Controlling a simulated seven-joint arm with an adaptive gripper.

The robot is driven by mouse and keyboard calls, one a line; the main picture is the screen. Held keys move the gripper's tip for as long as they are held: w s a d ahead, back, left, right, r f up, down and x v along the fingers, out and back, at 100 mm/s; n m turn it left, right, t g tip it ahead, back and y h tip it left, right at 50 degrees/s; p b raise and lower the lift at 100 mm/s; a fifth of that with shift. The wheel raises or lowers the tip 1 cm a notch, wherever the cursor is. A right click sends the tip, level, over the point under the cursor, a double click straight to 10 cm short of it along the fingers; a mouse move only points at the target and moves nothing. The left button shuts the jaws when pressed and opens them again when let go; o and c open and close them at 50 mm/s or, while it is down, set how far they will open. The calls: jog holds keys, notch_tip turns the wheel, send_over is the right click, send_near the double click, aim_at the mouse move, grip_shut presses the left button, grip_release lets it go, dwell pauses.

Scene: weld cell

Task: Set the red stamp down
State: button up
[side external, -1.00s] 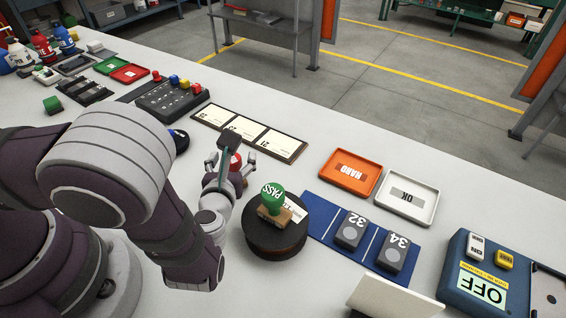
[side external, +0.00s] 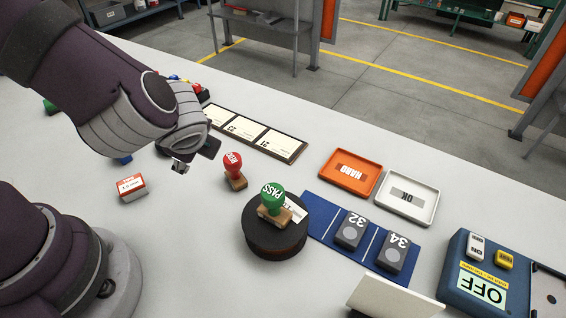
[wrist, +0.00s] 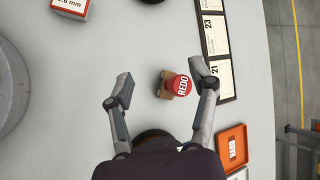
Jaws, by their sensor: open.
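The red stamp (side external: 233,161), marked REDO on its knob, stands upright on its wooden base on the bare bench, left of the round black stand. In the wrist view the red stamp (wrist: 179,85) lies between the spread fingers, nearer the right one, and neither finger appears to touch it. My gripper (wrist: 160,88) is open and empty. In the side view my gripper (side external: 181,166) is mostly hidden behind my wrist, up and left of the stamp and apart from it.
The green PASS stamp (side external: 272,198) stands on the round black stand (side external: 262,238). A small red-and-white box (side external: 131,187) is at left. The card holder (side external: 291,150), orange tray (side external: 371,176) and white tray (side external: 431,206) lie behind. Bare bench surrounds the red stamp.

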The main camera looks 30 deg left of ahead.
jog(key=s+a+r+n+h, duration=0.3)
jog(key=s+r+n+h, duration=0.3)
jog(key=r+n, duration=0.4)
jog(key=n, duration=0.5)
jog(key=shift+s+a+r+n+t+h, duration=0.25)
jog(key=shift+a+r+n+t+h, duration=0.05)
jog(key=shift+a+t+h, duration=0.1)
